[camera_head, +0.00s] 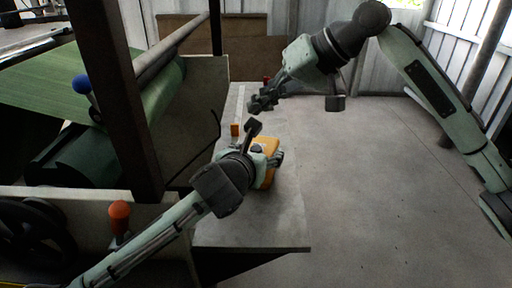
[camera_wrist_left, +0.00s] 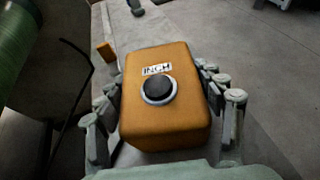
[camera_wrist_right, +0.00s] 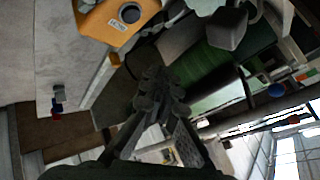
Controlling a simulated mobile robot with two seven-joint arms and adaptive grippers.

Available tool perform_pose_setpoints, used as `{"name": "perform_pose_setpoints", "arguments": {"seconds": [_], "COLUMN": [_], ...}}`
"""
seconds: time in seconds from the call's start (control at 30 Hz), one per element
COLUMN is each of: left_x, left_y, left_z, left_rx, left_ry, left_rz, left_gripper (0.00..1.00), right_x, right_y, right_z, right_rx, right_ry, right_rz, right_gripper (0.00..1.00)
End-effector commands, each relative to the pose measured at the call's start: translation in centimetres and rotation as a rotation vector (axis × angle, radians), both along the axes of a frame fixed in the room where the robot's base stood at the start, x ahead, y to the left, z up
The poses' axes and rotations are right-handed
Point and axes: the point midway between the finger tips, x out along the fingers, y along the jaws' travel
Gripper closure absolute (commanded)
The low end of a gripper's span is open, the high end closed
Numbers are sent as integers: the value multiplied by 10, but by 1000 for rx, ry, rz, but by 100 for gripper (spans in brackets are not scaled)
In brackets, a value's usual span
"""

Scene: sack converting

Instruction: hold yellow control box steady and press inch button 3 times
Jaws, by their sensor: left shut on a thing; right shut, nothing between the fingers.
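The yellow control box (camera_head: 268,178) sits on the grey table. In the left wrist view the box (camera_wrist_left: 165,125) faces me with a black round button (camera_wrist_left: 158,88) and an INCH label (camera_wrist_left: 157,69). My left gripper (camera_head: 264,157) is shut on the box, with fingers along both its sides. My right gripper (camera_head: 262,101) is shut and empty, in the air above and beyond the box.
A small orange block (camera_head: 235,129) stands on the table (camera_head: 285,225) beyond the box. A red-topped item (camera_head: 267,80) is at the table's far end. The machine with a green roll (camera_head: 120,120), a dark post (camera_head: 115,90) and a blue knob (camera_head: 82,84) stands left. Open floor lies right.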

Motion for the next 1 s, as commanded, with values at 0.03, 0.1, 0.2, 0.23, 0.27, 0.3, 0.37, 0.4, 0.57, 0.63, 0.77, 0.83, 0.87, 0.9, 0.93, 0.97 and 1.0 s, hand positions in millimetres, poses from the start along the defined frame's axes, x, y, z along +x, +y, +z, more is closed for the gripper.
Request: {"name": "perform_pose_setpoints", "arguments": {"seconds": [0.03,0.1,0.2,0.23,0.27,0.3,0.37,0.4,0.57,0.63,0.77,0.83,0.87,0.9,0.93,0.97,1.0], "left_x": [0,0,0,0,0,0,0,0,0,0,0,0,0,0,0,0,0], "left_y": [0,0,0,0,0,0,0,0,0,0,0,0,0,0,0,0,0], "left_z": [-1,-1,-1,-1,-1,-1,-1,-1,-1,-1,-1,-1,-1,-1,-1,-1,-1], "left_rx": [1,1,1,1,1,1,1,1,1,1,1,0,0,0,0,0,0], "left_ry": [1,1,1,1,1,1,1,1,1,1,1,1,1,1,1,1,1], "left_rz": [1,1,1,1,1,1,1,1,1,1,1,0,0,0,0,0,0], "left_gripper": [68,68,68,68,68,68,68,68,68,68,68,68,68,68,68,68,68], "right_x": [0,0,0,0,0,0,0,0,0,0,0,0,0,0,0,0,0], "right_y": [0,0,0,0,0,0,0,0,0,0,0,0,0,0,0,0,0], "right_z": [-9,-19,-33,-38,-41,-46,-52,-56,-65,-66,-67,-67,-67,-67,-67,-67,-67], "right_rx": [-2,-1,0,0,-1,-1,-1,-1,0,0,0,0,0,0,0,0,0], "right_ry": [3,2,3,3,3,2,1,0,0,0,-1,-1,-1,-1,-1,-1,-1], "right_rz": [0,0,0,0,-1,0,-1,-1,0,0,0,0,0,0,0,0,0], "right_gripper": [100,100,100,100,100,100,100,100,100,100,100,100,100,100,100,100,100]}}
